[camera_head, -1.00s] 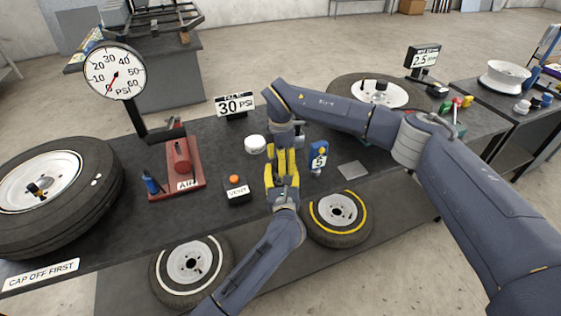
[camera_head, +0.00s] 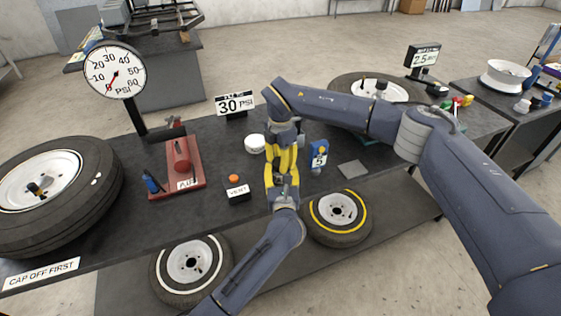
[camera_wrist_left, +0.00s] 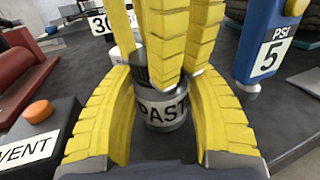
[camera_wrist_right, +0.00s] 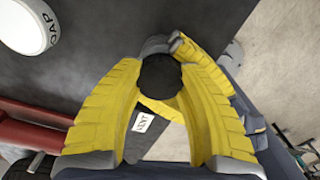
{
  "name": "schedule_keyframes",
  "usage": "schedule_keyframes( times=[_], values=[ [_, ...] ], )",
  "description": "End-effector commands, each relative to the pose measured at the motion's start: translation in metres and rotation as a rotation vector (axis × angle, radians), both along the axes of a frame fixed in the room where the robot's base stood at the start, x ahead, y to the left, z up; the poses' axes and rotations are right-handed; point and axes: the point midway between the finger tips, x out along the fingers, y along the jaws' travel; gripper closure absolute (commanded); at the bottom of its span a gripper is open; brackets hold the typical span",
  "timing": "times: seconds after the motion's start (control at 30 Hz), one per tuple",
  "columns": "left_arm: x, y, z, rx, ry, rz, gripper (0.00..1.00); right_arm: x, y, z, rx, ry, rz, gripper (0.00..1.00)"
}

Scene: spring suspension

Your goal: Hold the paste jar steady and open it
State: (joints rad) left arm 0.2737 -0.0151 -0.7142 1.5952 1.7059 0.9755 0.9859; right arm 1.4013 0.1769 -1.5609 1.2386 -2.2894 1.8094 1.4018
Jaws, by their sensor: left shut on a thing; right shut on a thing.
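The paste jar (camera_wrist_left: 166,112) stands upright in the left wrist view, grey with a white label reading "PAST". My left gripper (camera_head: 283,188) is shut around its body, one finger on each side. The jar's dark round lid (camera_wrist_right: 161,75) shows between the fingers of my right gripper (camera_head: 282,160), which comes down from above and is shut on it. In the head view the yellow fingers hide the jar almost completely. I cannot tell whether the lid is loose from the jar.
A white round container (camera_head: 255,143) stands just behind the grippers. The VENT box (camera_head: 237,190) with an orange button is to the left, and a blue gauge marked 5 (camera_head: 319,157) is close on the right. A flat grey plate (camera_head: 353,170) lies farther right.

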Motion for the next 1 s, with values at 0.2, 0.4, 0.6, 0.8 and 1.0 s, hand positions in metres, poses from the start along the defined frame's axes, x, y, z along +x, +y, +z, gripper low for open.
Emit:
schedule_keyframes(
  times=[0.2, 0.4, 0.6, 0.8, 1.0],
  values=[
    [0.0, 0.0, 0.0, 0.0, 0.0, 0.0, 1.0, 0.0, 0.0, 0.0, 0.0, 0.0, 0.002, 0.98],
    [0.0, 0.0, 0.0, 0.0, 0.0, 0.0, 1.0, 0.0, 0.0, 0.0, -0.001, 0.001, 0.001, 0.44],
    [0.0, 0.0, 0.0, 0.0, 0.0, 0.0, 1.0, 0.0, 0.0, 0.0, -0.001, 0.001, 0.0, 0.41],
    [0.0, 0.0, 0.0, 0.0, 0.0, 0.0, 1.0, 0.0, 0.0, 0.005, 0.0, 0.0, 0.001, 0.41],
    [0.0, 0.0, 0.0, 0.0, 0.0, 0.0, 1.0, 0.001, 0.0, 0.023, 0.0, -0.001, 0.0, 0.41]
  ],
)
